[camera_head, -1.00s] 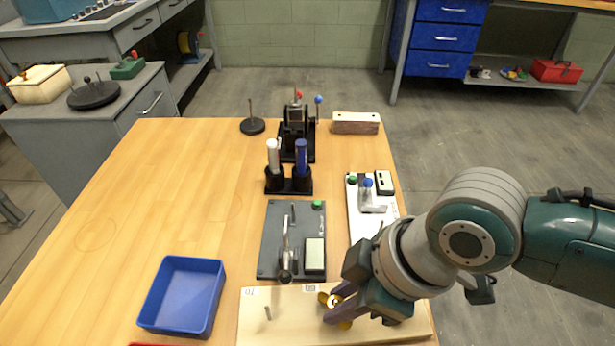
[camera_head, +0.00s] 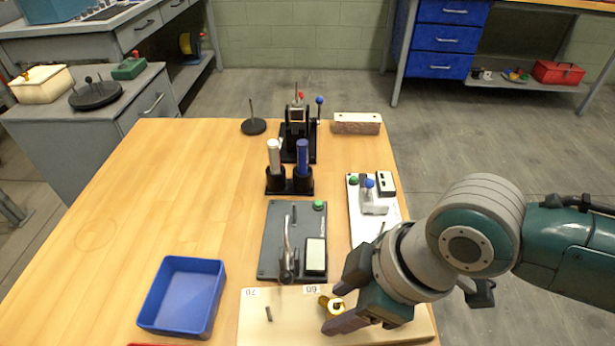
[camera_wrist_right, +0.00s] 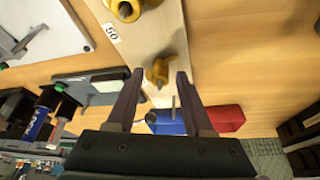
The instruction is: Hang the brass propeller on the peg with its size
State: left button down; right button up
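The brass propeller (camera_head: 335,308) is at the wooden peg board (camera_head: 290,328), just right of the label 60. In the right wrist view the propeller (camera_wrist_right: 158,72) shows between and just beyond my fingertips. My right gripper (camera_head: 333,306) is open around it, with gaps to both fingers in the wrist view (camera_wrist_right: 160,80). Any peg under the propeller is hidden, so I cannot tell how it is seated. A bare peg (camera_head: 268,314) stands near the label 70. A larger brass propeller (camera_wrist_right: 125,8) is near the label 50 (camera_wrist_right: 112,33). My left gripper is out of view.
A blue tray (camera_head: 160,321) is left of the board. Behind the board are a dark fixture plate (camera_head: 273,238), a white plate fixture (camera_head: 360,225) and a black holder (camera_head: 289,185) with two cylinders. The table's left side is mostly clear.

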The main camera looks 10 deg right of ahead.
jog(key=shift+o, duration=0.4)
jog(key=shift+r, duration=0.1)
jog(key=a+p+v, duration=0.1)
jog(key=p+v, duration=0.7)
jog(key=v, duration=0.5)
jog(key=shift+w+r, duration=0.35)
jog(key=shift+r, duration=0.15)
